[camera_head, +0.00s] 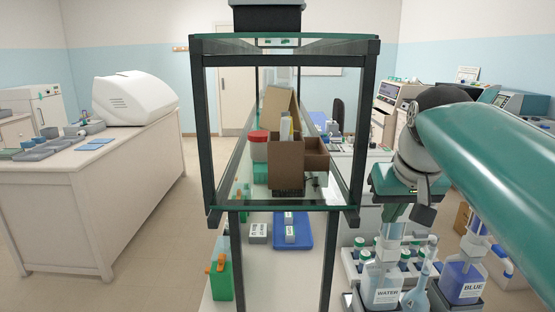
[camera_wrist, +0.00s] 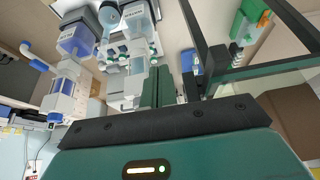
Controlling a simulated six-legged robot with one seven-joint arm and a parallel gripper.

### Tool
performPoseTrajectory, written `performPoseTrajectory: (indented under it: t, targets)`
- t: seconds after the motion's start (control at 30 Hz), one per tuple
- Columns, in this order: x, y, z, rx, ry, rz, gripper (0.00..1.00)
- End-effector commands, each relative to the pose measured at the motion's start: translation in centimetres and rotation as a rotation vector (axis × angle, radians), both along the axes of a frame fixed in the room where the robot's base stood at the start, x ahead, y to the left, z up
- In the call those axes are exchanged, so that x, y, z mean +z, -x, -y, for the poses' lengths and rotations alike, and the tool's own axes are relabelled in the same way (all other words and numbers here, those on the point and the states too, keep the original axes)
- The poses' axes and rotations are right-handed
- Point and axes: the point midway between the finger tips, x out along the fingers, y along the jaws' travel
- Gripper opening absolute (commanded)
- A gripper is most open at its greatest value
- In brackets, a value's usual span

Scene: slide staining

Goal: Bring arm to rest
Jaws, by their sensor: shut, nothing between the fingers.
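My arm reaches in from the right of the head view, with its green link bent down at the wrist. My gripper (camera_head: 394,222) hangs over the bench, above and behind the bottle marked WATER (camera_head: 384,287). In the wrist view my gripper (camera_wrist: 158,75) shows its two green fingers side by side, shut, with nothing held. The bottle marked BLUE (camera_head: 462,281) stands to the right of the gripper. It also shows at the upper left of the wrist view (camera_wrist: 76,38).
A glass-shelved rack (camera_head: 368,130) with dark posts stands just left of my gripper, with cardboard boxes (camera_head: 287,165) on it. Several small bottles stand in a white rack (camera_head: 350,268) below. A blue tray (camera_head: 291,240) lies further left. A white bench (camera_head: 110,195) is at far left.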

Motion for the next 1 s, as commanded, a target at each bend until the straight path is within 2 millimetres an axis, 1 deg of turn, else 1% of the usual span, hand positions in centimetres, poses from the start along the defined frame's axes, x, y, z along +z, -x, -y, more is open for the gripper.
performPoseTrajectory:
  t: [0.03,0.17,0.3,0.4,0.5,0.63,1.0]
  targets:
    - [-1.5,1.9,-0.9,0.004,0.0,0.006,0.0]
    - [-6.0,5.9,-2.5,0.006,0.002,0.021,0.0]
    - [-11.3,10.3,-3.8,0.01,0.002,0.036,0.0]
    - [-14.6,12.7,-4.4,0.013,0.003,0.046,0.0]
    - [-16.9,14.2,-4.7,0.015,0.004,0.051,0.0]
    - [-18.0,14.8,-4.9,0.015,0.004,0.053,0.0]
    - [-18.0,14.8,-4.9,0.015,0.004,0.052,0.0]
